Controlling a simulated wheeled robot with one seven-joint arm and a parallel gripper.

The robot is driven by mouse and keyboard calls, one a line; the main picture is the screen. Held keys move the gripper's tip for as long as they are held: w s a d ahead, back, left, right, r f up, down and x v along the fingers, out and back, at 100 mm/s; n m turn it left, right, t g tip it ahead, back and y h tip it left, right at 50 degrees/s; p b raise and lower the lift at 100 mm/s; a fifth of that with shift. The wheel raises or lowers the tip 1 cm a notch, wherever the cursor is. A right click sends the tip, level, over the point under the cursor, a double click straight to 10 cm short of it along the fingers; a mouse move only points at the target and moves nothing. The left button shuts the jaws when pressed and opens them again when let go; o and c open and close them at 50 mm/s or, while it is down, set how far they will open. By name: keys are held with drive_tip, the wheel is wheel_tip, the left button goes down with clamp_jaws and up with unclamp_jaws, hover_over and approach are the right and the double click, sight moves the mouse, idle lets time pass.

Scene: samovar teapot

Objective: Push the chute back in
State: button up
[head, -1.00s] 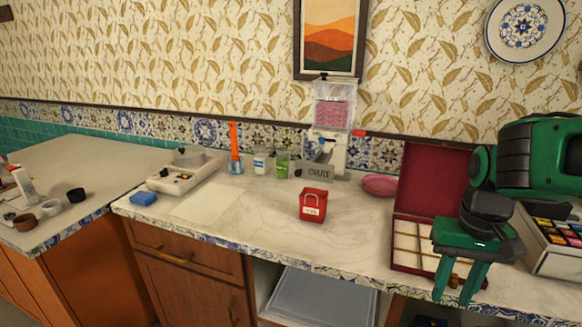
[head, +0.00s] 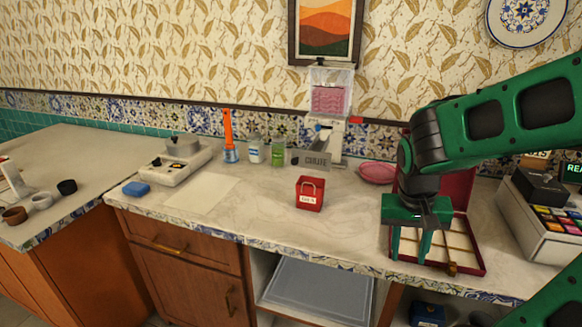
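The chute (head: 312,160) is a grey plate lettered "CHUTE". It sticks out at the foot of a white dispenser (head: 331,131) with a clear bin of pink contents on top, at the back of the counter. My gripper (head: 410,258) points down at the right, over the front left part of the open red box, well to the right of and nearer than the chute. Its two green fingers are apart with nothing visible between them. The fingers hide part of the box.
A pink dish (head: 377,173) lies right of the dispenser. The open red box (head: 466,249) is under my arm.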

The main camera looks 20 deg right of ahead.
drive_tip(key=w+a+f+h, duration=0.1)
drive_tip(key=w, duration=0.2)
drive_tip(key=w+a+f+t+h, duration=0.1)
drive_tip(key=w+a, duration=0.1)
drive_tip(key=w, duration=0.2)
drive_tip(key=w+a+f+t+h, duration=0.1)
drive_tip(key=w, duration=0.2)
drive_tip(key=shift+w+a+f, duration=0.25)
drive_tip(key=shift+w, duration=0.05)
drive_tip(key=w+a+h, duration=0.1)
drive_tip(key=w+a+t+h, duration=0.1)
drive_tip(key=w, duration=0.1)
drive_tip(key=w+a+r+m+t+h, duration=0.1)
drive_tip(key=w, duration=0.1)
drive_tip(key=shift+w+h, duration=0.15)
drive_tip(key=shift+h, duration=0.15)
drive_tip(key=w+a+r+t+h, duration=0.2)
drive_tip(key=w+a+r+t, duration=0.2)
drive_tip(key=a, duration=0.2)
drive_tip(key=t, duration=0.6)
approach(294, 163)
drive_tip(key=shift+n, duration=0.4)
drive_tip(key=x, duration=0.8)
drive_tip(key=shift+w+d, duration=0.15)
drive_tip(key=shift+w, duration=0.1)
drive_tip(key=shift+c, duration=0.3)
